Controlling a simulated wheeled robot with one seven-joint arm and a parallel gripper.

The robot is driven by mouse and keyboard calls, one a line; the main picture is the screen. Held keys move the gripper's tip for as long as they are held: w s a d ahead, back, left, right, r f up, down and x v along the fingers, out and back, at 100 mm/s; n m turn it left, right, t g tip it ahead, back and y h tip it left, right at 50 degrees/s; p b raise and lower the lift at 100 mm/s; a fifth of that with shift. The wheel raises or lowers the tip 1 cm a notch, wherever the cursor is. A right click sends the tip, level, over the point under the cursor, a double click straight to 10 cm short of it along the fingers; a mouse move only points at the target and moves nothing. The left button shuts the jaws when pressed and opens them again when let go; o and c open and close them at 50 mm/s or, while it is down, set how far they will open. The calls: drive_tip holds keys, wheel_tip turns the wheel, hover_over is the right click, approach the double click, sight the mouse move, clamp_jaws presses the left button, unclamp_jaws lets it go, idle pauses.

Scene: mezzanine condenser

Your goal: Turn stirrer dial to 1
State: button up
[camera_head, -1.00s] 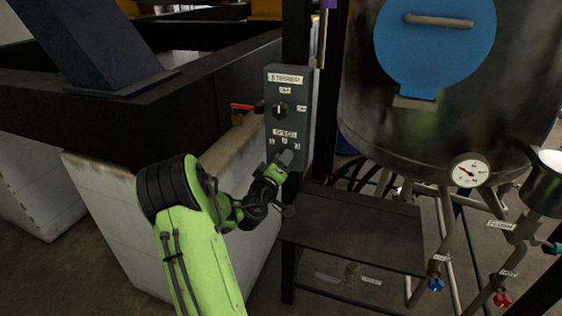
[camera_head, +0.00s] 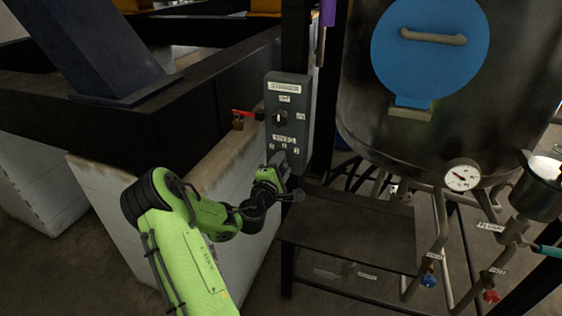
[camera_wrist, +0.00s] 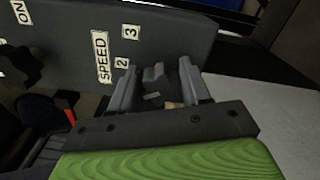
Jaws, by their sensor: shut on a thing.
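The grey stirrer control box (camera_head: 299,126) is mounted on a dark post, with an upper on/off knob (camera_head: 279,118) and a lower row labelled SPEED with number labels. In the wrist view the box face (camera_wrist: 175,38) shows the SPEED label (camera_wrist: 102,57) and the labels 2 (camera_wrist: 122,63) and 3 (camera_wrist: 131,32). In the head view my gripper (camera_head: 281,164) is at the lower face of the box and hides the dial. Its exact pointing is unclear.
A red-handled valve or padlock (camera_head: 240,118) is left of the box. A large metal vessel (camera_head: 370,130) with a blue hatch (camera_head: 428,45) and a gauge (camera_head: 462,175) stands to the right. A dark shelf (camera_head: 350,231) is below. A pale block wall (camera_head: 105,207) is left.

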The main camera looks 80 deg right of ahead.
drive_tip(key=shift+n+p, duration=0.9)
drive_tip(key=shift+n, duration=0.6)
drive_tip(key=o, duration=1)
drive_tip(key=shift+s, duration=0.1)
